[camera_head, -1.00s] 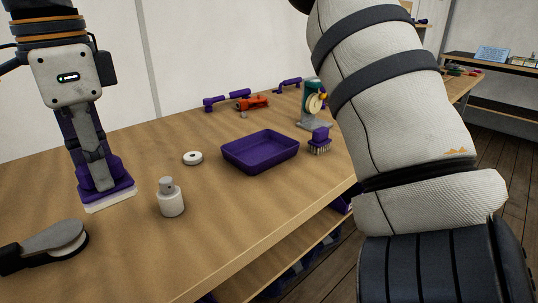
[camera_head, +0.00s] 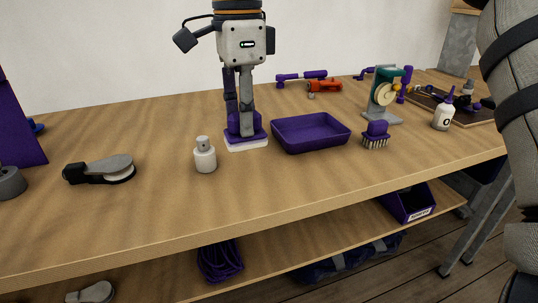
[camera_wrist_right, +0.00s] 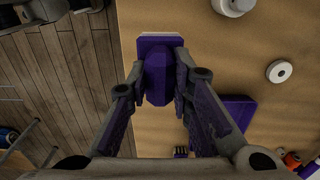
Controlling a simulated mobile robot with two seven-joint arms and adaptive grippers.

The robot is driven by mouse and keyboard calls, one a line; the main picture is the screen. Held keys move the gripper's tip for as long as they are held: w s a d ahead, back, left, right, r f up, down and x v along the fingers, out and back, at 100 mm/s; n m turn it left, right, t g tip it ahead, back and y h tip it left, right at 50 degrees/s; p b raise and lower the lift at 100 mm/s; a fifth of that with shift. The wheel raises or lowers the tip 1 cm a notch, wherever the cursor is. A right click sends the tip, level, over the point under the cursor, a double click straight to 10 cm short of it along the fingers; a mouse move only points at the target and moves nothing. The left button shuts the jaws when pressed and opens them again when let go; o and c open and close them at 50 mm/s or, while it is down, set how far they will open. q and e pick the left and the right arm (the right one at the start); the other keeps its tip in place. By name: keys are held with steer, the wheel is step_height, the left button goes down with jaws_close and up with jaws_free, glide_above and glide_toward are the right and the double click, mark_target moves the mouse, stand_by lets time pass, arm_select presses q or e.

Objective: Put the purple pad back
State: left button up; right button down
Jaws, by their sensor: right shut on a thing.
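The purple pad (camera_head: 248,144) has a pale underside. My right gripper (camera_head: 244,125) is shut on the pad's raised grip and points straight down. In the head view the pad shows between a small pale bottle and an empty purple tray (camera_head: 284,138), with its flat face down. I cannot tell whether it touches the table or hangs above it. In the right wrist view the pad (camera_wrist_right: 161,72) sits between the fingers, and part of the tray (camera_wrist_right: 238,108) shows beyond them. My left gripper is not in view.
The pale bottle (camera_head: 205,156) stands left of the pad. A black and grey tool (camera_head: 102,169) lies further left. A purple brush (camera_head: 376,134) and a green device (camera_head: 384,97) stand right of the tray. A white ring (camera_wrist_right: 279,71) shows in the wrist view. The front table strip is clear.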

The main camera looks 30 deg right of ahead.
steer(key=w+d+f, duration=0.1)
steer(key=d+f, duration=0.1)
steer(key=w+d+f, duration=0.1)
steer(key=d+f, duration=0.1)
steer(key=w+d+f, duration=0.1)
steer(key=f, duration=0.2)
steer(key=shift+d, duration=0.4)
steer(key=shift+f, duration=1.3)
steer(key=shift+s+f, duration=0.1)
steer(key=c, duration=1.4)
jaws_free()
steer(key=shift+c, duration=0.2)
step_height(320, 180, up, 12)
